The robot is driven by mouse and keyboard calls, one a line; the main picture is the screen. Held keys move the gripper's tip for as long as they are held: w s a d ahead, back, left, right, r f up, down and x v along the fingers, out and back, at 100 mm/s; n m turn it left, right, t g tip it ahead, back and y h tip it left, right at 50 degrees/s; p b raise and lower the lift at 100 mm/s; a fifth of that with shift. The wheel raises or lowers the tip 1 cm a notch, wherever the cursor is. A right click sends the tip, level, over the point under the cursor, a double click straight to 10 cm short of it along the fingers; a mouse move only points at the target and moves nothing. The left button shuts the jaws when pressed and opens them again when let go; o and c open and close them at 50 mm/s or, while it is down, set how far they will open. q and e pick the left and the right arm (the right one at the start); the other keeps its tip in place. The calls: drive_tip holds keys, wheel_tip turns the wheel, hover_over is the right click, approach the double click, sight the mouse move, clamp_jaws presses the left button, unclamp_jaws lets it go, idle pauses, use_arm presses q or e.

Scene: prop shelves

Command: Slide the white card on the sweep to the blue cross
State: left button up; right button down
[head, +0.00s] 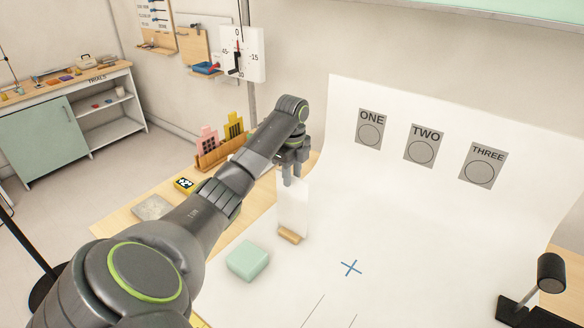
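The white card (293,208) stands upright on a small wooden foot (289,236) on the white sweep (400,215), left of the blue cross (351,268). My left gripper (292,178) points down at the card's top edge, its fingertips overlapping it in the head view. I cannot tell whether the fingers grip the card or are only close to it. The blue cross is flat on the sweep and fully visible. My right gripper is not in view.
A mint green block (248,261) lies on the sweep left of the cross. A black lamp (550,273) stands at the lower right. Panels ONE (369,130), TWO (422,146) and THREE (483,166) are on the sweep's back. The sweep between card and cross looks clear.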

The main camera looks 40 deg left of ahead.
use_arm(q)
drive_tip(key=shift+f+p, duration=0.35)
drive_tip(key=shift+f, duration=1.3)
clamp_jaws()
